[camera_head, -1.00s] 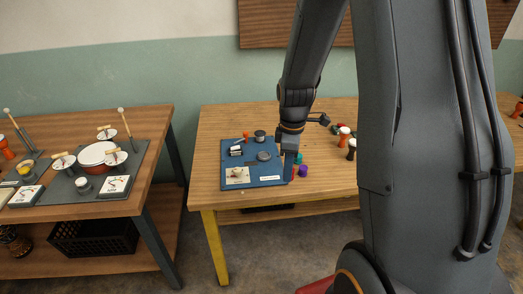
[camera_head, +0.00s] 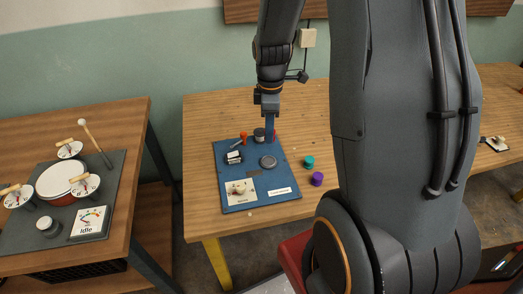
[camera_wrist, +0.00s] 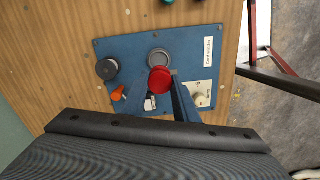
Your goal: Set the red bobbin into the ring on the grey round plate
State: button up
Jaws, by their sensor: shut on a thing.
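My gripper (camera_wrist: 176,98) is shut on the red bobbin (camera_wrist: 160,80), which sits between the fingertips in the wrist view. In the head view my gripper (camera_head: 270,138) is over the back right part of the blue board (camera_head: 230,185), and a sliver of the red bobbin (camera_head: 276,134) shows beside the finger. The grey round plate (camera_head: 268,161) lies on the board, in front of the gripper. In the wrist view the plate (camera_wrist: 158,54) is just beyond the bobbin, which overlaps its near edge. I cannot make out the ring on it.
A dark round knob (camera_wrist: 107,69) and an orange piece (camera_wrist: 118,93) stand on the board. A teal bobbin (camera_head: 307,162) and a purple bobbin (camera_head: 317,179) stand on the table right of it. A cream dial card (camera_head: 240,191) lies at the board's front left.

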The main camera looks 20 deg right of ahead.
jog(key=shift+w+f, duration=0.15)
jog(key=shift+f, duration=0.15)
jog(key=shift+f+p, duration=1.4)
jog(key=shift+f, duration=3.3)
jog(key=shift+f, duration=0.2)
jog(key=shift+f, duration=0.15)
jog(key=o, duration=1)
